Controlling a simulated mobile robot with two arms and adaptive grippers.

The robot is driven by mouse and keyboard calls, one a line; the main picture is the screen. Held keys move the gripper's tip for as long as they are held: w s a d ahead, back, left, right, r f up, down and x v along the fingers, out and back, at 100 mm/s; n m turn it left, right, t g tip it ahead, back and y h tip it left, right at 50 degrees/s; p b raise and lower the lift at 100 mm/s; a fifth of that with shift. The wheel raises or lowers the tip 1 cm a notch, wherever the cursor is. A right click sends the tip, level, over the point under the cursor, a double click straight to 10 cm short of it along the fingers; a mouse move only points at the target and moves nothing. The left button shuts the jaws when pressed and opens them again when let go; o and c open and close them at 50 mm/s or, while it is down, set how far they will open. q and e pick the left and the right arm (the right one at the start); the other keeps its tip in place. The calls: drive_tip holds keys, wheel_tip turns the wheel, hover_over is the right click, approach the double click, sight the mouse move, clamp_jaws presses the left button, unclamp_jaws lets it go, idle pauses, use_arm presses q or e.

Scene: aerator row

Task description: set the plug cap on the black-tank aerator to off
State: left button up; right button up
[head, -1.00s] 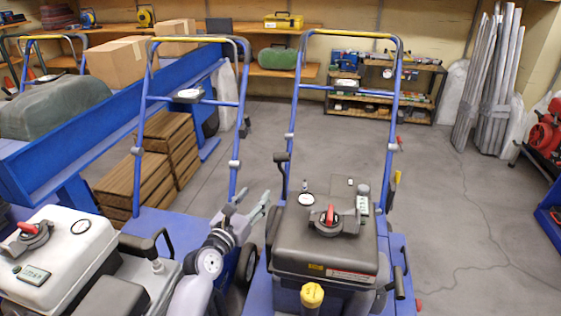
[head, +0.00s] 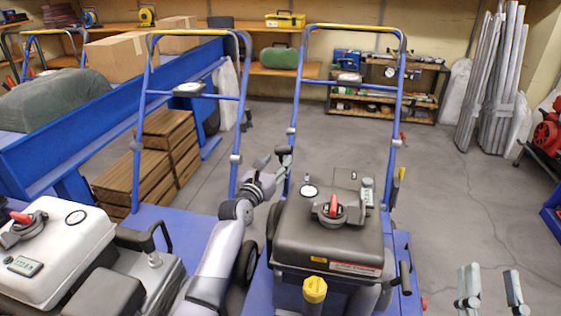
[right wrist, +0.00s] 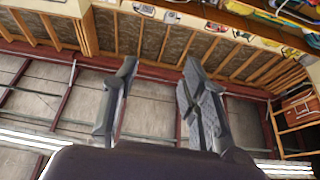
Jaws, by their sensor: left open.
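The black-tank aerator (head: 300,240) stands at the middle of the head view. On top of its tank sits the plug cap (head: 332,208), a dark round cap with a red lever pointing roughly away from me. My left gripper (head: 273,161) is open, at the far left of the black tank near the handle frame, apart from the cap. My right gripper (head: 492,273) is open and empty over the floor at the lower right. In the right wrist view its two fingers (right wrist: 158,68) stand apart with nothing between them.
A white-tank aerator (head: 60,240) with its own red-levered cap stands at left. The blue handle frame (head: 297,95) rises behind the black tank. A yellow cap (head: 314,290) sits at the tank's front.

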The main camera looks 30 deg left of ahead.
sight(280, 157)
use_arm(q)
drive_tip(key=shift+w+a+b, duration=0.15)
drive_tip(key=shift+w+b, duration=0.4)
drive_tip(key=shift+w, duration=1.2)
use_arm(e)
drive_tip(key=s+r+t+y, duration=0.1)
drive_tip(key=s+r+t, duration=0.2)
drive_tip(key=r, duration=0.2)
drive_tip(key=shift+s+d+t, duration=0.15)
drive_tip(key=shift+s+t, duration=0.1)
drive_tip(key=shift+t, duration=0.05)
use_arm(q)
drive_tip(key=shift+c, duration=0.2)
drive_tip(key=c, duration=0.8)
clamp_jaws()
use_arm(e)
drive_tip(key=shift+f, duration=0.1)
use_arm(q)
drive_tip(key=shift+a, duration=0.1)
use_arm(e)
drive_tip(key=shift+d, duration=0.1)
